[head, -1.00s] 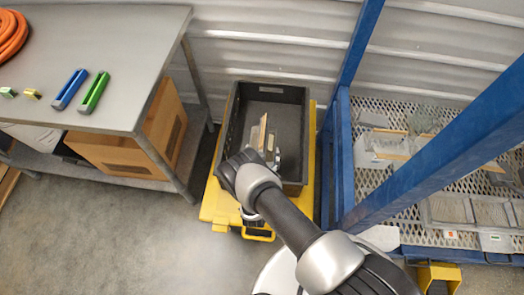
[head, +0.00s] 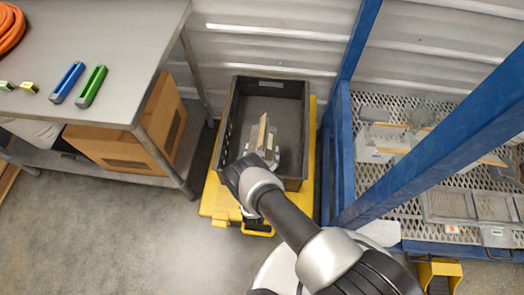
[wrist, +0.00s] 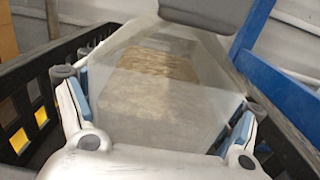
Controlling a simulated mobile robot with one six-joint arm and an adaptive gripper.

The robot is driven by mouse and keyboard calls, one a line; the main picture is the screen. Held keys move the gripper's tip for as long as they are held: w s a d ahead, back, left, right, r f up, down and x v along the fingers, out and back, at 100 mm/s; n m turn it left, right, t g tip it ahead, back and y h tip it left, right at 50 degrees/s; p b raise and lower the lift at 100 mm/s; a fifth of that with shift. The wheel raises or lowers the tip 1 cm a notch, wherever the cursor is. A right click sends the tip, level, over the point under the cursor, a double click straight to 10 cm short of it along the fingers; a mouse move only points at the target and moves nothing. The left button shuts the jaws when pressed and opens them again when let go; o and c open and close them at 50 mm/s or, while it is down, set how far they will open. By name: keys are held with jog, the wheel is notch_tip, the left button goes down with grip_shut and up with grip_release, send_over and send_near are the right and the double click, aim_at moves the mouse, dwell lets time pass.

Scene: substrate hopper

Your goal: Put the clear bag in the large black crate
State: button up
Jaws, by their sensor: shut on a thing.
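The clear bag (wrist: 165,85) fills the middle of the wrist view, with tan contents showing through its clear film. My gripper (wrist: 158,112) has a finger on each side of it and is shut on it. In the head view the bag (head: 262,132) shows as a tan and pale strip at my gripper (head: 264,155). The large black crate (head: 232,108) stands open below, and the bag is within its outline. Crate walls (wrist: 295,140) show on both sides in the wrist view. My arm hides the crate's near left corner. I cannot tell if the bag touches the floor.
The crate stands on a yellow base (head: 212,200). A blue frame (head: 345,150) with a mesh shelf (head: 420,230) is close on the right. A metal table (head: 120,60) with green and blue tools stands on the left, a cardboard box (head: 130,150) under it.

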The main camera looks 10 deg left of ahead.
jog(key=o, duration=2)
jog(key=shift+s+d+f, duration=0.1)
jog(key=shift+s+f, duration=0.15)
jog(key=shift+f, duration=0.45)
jog(key=s+p, duration=0.1)
jog(key=s, duration=0.3)
jog(key=s+r, duration=0.1)
jog(key=s, duration=0.2)
jog(key=s+p, duration=0.1)
jog(key=s, duration=0.3)
jog(key=shift+s+d+r+p, duration=0.25)
jog(key=shift+s+d+p, duration=0.05)
jog(key=shift+d+p, duration=0.05)
